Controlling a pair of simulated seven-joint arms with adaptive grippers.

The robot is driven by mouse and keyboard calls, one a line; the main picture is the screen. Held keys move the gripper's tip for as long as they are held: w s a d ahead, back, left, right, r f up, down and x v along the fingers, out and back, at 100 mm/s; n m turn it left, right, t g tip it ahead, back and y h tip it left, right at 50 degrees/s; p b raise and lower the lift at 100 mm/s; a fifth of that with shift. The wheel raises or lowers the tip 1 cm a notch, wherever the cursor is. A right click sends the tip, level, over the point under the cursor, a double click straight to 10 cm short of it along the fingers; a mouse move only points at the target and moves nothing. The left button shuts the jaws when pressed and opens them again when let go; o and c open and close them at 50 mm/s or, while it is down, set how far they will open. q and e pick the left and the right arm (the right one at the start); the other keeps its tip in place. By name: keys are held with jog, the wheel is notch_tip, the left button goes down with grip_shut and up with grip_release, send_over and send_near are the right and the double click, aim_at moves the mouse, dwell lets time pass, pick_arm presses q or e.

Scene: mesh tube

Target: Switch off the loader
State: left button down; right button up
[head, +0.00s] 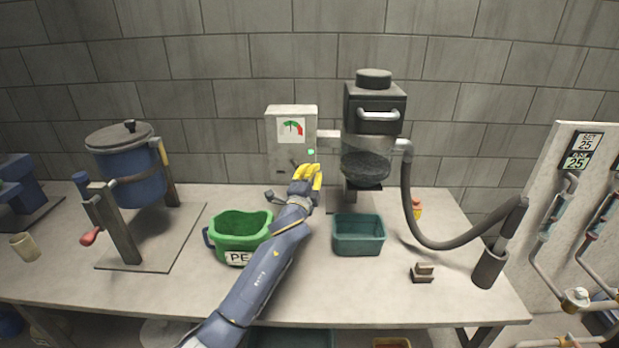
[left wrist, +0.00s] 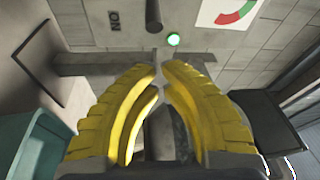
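The loader (head: 373,148) is a dark-topped canister with a clear lower part, on the wall side of the bench. Its grey control box (head: 279,146) carries a red-and-green gauge (head: 291,128) and a lit green lamp (head: 311,152). The lamp also shows in the left wrist view (left wrist: 173,40). My left gripper (head: 309,168) is just in front of the box's lower part. Its yellow fingers (left wrist: 161,72) are nearly together, empty, apart from the lever. My right gripper is out of view.
A green tub (head: 240,224) is left of my left arm and a teal bin (head: 358,241) is right of it. A grey hose (head: 440,245) runs from the loader to a wand (head: 490,265). A blue drum (head: 130,178) stands at left.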

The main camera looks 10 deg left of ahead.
aim_at(295, 164)
pick_arm(q)
jog(key=w, duration=0.6)
jog(key=shift+s+a, duration=1.25)
jog(key=shift+a, duration=0.1)
jog(key=shift+a+h, duration=0.2)
jog(key=shift+h, duration=0.2)
jog(key=shift+s+m+h, duration=0.1)
jog(key=shift+m+h, duration=0.2)
jog(key=shift+m, duration=0.1)
